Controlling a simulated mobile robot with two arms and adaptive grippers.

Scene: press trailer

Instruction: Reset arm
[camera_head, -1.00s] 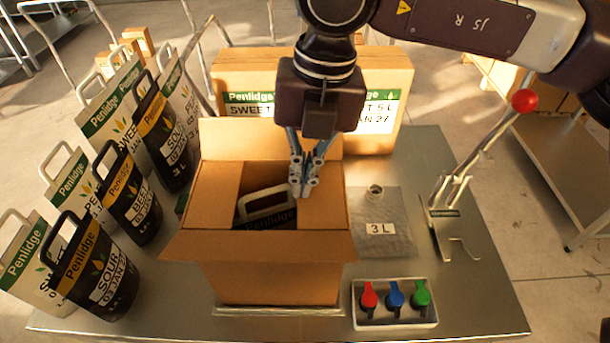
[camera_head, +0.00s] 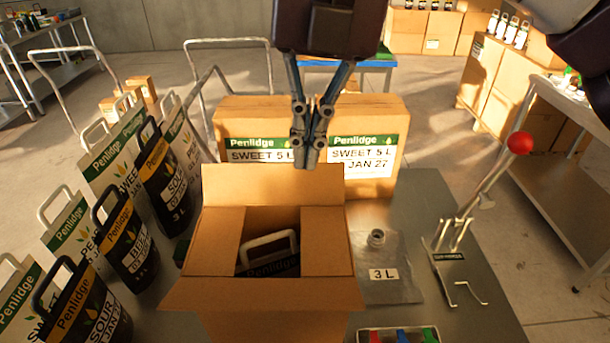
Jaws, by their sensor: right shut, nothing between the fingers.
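My right gripper (camera_head: 308,160) hangs from the top of the view, above and behind the open cardboard box. Its fingers point down, are shut and hold nothing. They overlap the closed carton behind in the picture, and I cannot tell the gap between them. The open box (camera_head: 262,292) stands on the metal table (camera_head: 470,305) with its flaps spread. A pouch with a white handle (camera_head: 268,262) sits inside it, mostly hidden by the box walls. My left gripper is not in view.
Several handled pouches (camera_head: 165,185) stand in rows at the left. A closed Penlidge carton (camera_head: 368,118) is behind the box. A 3 L pouch (camera_head: 385,290), a lever with a red knob (camera_head: 520,142) and a switch tray (camera_head: 398,334) are at the right and front.

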